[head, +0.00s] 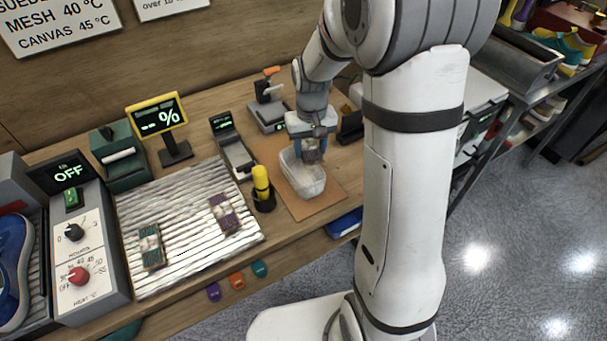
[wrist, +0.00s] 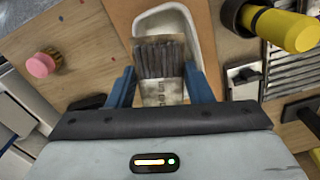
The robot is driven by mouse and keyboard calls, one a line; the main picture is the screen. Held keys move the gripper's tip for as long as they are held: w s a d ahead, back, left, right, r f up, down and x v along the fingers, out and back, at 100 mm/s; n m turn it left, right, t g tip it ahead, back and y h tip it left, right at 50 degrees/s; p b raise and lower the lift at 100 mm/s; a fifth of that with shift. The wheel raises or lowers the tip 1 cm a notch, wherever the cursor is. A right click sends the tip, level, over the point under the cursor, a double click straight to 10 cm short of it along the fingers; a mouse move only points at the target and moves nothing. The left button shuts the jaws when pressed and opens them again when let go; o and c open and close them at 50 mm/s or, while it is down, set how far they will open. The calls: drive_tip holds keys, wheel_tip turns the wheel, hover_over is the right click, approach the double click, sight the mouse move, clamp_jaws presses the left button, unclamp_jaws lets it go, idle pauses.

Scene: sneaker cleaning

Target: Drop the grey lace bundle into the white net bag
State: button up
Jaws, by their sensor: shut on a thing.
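My gripper (head: 312,150) is over the white net bag (head: 301,184) on the brown board. In the wrist view its two blue fingers (wrist: 162,82) are shut on the grey lace bundle (wrist: 161,60), a block of dark grey strands with a pale band. The white bag's rim (wrist: 160,14) shows around and beyond the bundle, so the bundle is over the bag's opening in that view. The near part of the bag is hidden by the bundle and gripper. I cannot tell how far the bundle is above the bag floor.
A yellow-topped tool in a black holder (head: 262,188) stands close left of the bag. Two banded bundles (head: 151,246) lie on the ribbed white mat (head: 185,205). A pink-topped piece (wrist: 41,65) is at left in the wrist view. The board (head: 325,206) is bare around the bag.

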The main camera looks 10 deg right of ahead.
drive_tip(key=o, duration=1.1)
drive_tip(key=shift+c, duration=0.2)
wheel_tip(320, 180, up, 8)
drive_tip(key=shift+f, duration=0.15)
drive_tip(key=s+r+t, duration=0.1)
drive_tip(key=s+r, duration=0.1)
drive_tip(key=s, duration=0.8)
drive_tip(key=s+r+t, duration=0.2)
drive_tip(key=s, duration=0.7)
drive_tip(key=shift+s+d+m, duration=0.3)
drive_tip(key=shift+s+d, duration=0.1)
